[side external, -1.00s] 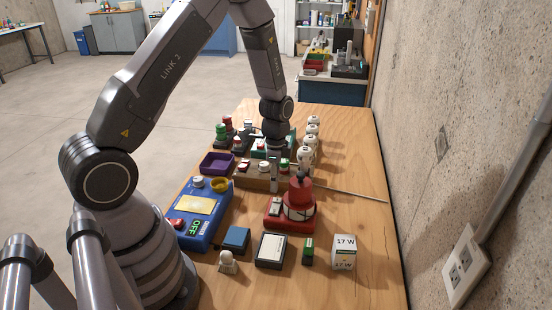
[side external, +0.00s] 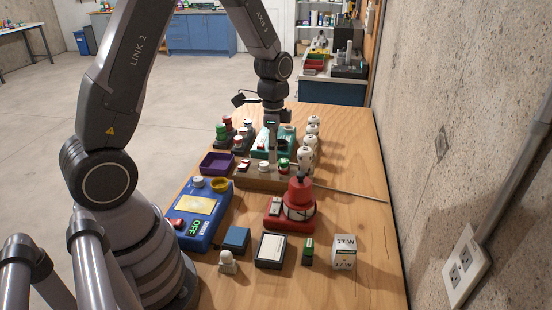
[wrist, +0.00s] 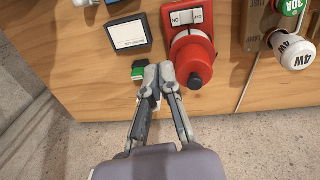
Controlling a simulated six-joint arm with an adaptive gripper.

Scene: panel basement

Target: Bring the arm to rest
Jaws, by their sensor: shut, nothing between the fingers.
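My gripper (side external: 271,146) hangs from the raised arm over the far half of the wooden table (side external: 350,200) in the side view. Its fingertips are hard to make out against the objects behind. In the wrist view my gripper (wrist: 160,76) has its two fingers together, with nothing between them. The fingers appear in front of the table edge, beside a red device (wrist: 192,58) with a switch pair on top.
The red device (side external: 290,212), a blue panel (side external: 198,232), a purple tray (side external: 216,164), a dark-framed block (side external: 271,249) and a white 17 W box (side external: 344,251) stand on the table. A concrete wall (side external: 460,140) bounds the right side.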

